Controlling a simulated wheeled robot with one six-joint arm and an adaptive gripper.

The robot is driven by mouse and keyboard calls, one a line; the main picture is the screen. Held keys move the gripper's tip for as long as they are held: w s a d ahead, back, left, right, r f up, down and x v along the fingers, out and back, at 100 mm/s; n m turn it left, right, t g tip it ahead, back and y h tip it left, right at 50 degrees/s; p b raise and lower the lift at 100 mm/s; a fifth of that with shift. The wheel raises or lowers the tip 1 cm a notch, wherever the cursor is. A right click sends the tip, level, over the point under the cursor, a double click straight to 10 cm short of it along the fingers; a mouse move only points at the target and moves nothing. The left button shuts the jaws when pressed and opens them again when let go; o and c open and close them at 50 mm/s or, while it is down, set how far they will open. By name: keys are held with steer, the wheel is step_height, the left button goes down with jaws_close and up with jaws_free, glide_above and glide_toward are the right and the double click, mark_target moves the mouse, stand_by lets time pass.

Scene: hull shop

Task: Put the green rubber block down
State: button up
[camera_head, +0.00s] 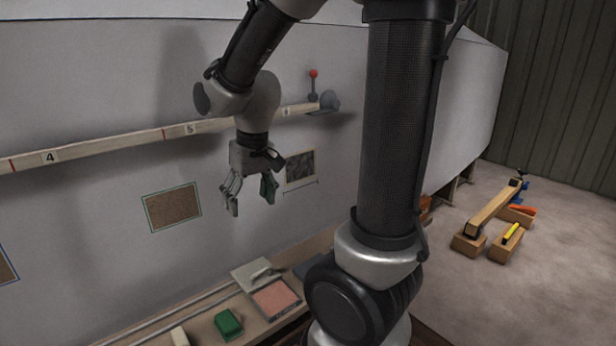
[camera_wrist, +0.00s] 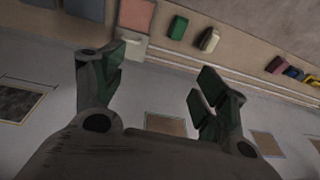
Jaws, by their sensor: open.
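The green rubber block (camera_head: 228,323) lies on the wooden bench at the bottom of the head view. It also shows at the top of the wrist view (camera_wrist: 178,27), on the bench surface. My gripper (camera_head: 250,200) is open and empty, above the bench in front of the grey hull wall. Its two fingers stand wide apart in the wrist view (camera_wrist: 160,85), with nothing between them. The gripper is well apart from the block.
A pink pad (camera_head: 274,298) and a pale plate (camera_head: 257,273) lie beside the block on the bench (camera_head: 205,306). A cream block (camera_head: 180,337) stands to its left. A numbered strip (camera_head: 100,150) runs along the hull. Wooden blocks (camera_head: 504,243) stand on the floor at right.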

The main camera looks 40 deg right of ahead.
steer(key=s+d+r+t, duration=0.1)
steer(key=s+d+r, duration=0.1)
steer(key=s+r, duration=0.2)
steer(key=s+d+r+t, duration=0.1)
steer(key=s+d+r, duration=0.2)
steer(key=s, duration=0.7)
step_height(320, 180, up, 2)
steer(key=shift+s+d+h, duration=0.2)
steer(key=shift+d+h, duration=0.1)
steer(key=shift+d, duration=0.05)
